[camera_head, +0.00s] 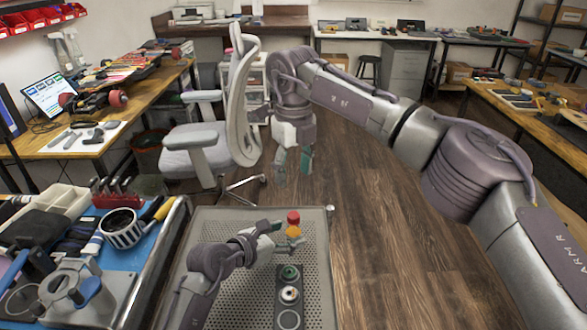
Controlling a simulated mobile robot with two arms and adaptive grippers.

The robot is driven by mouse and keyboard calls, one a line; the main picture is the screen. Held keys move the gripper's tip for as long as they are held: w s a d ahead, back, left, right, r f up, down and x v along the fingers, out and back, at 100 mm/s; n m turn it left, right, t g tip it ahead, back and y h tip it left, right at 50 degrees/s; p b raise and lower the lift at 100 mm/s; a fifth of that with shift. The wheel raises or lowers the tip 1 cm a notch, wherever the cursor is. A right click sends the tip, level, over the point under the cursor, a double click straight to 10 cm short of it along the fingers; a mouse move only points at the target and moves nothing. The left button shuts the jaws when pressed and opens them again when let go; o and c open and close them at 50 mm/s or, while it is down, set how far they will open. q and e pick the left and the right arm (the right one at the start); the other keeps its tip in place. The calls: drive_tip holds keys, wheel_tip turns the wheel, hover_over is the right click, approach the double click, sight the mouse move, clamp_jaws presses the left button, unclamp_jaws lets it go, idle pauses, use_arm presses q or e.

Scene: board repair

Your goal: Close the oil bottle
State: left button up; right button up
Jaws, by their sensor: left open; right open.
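A small red round piece (293,217) and an orange piece (293,232) stand close together on the perforated grey tray (222,227). They look like parts of the oil bottle, but they are too small to tell whether the cap is on. My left gripper (281,236) is open, low over the tray, with its fingertips right by the orange piece. I cannot tell whether they touch it. My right gripper (293,168) is open and empty, pointing down beyond the tray's far edge.
A dark holder (289,305) with round parts in a row sits on the tray in front of the orange piece. A cluttered blue tool mat (126,257) lies to the left. An office chair (195,150) stands behind. Wooden floor is free to the right.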

use_arm(q)
drive_tip(key=v, duration=0.9)
drive_tip(key=shift+s+a, duration=0.1)
drive_tip(key=shift+f, duration=0.15)
